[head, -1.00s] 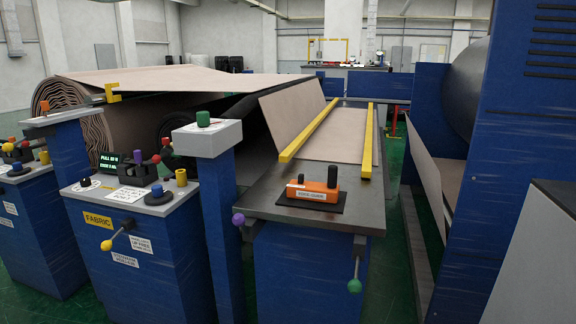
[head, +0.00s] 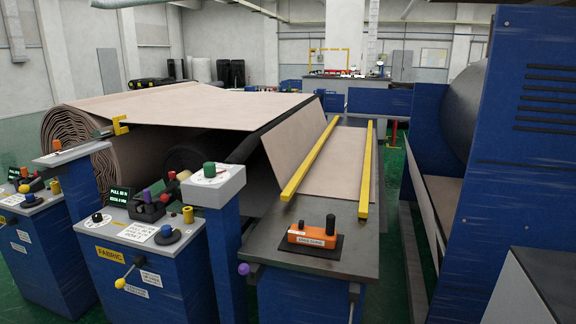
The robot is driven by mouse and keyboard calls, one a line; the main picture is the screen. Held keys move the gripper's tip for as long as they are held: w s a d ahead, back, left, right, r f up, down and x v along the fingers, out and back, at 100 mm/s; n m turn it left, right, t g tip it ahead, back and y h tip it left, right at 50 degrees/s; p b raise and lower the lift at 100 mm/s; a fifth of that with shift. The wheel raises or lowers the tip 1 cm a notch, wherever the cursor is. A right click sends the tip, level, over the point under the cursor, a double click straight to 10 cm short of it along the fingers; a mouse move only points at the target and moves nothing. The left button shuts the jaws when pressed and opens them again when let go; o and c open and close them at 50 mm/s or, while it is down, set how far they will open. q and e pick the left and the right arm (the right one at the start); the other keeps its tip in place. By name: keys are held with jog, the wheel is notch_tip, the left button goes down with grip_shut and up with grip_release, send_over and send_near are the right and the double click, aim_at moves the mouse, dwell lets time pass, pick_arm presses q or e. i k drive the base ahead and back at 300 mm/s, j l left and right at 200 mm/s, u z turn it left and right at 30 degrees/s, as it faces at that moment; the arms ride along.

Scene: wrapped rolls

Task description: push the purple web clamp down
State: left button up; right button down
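A purple ball knob (head: 243,269) sits at the front left corner of the steel table (head: 270,235), beside a blue post. It looks like the end of a lever, most of which is hidden or too small to make out. A second, smaller purple knob (head: 147,195) stands on the black block of the FABRIC console (head: 140,240). No label shows which of the two is the web clamp. Neither of my grippers is in view.
A blue machine (head: 530,150) stands at the right. Green floor shows between.

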aim_at(244, 269)
jog(key=i+l+z, duration=0.2)
jog(key=i, duration=0.2)
jog(key=i+l+z, duration=0.2)
jog(key=i, duration=0.25)
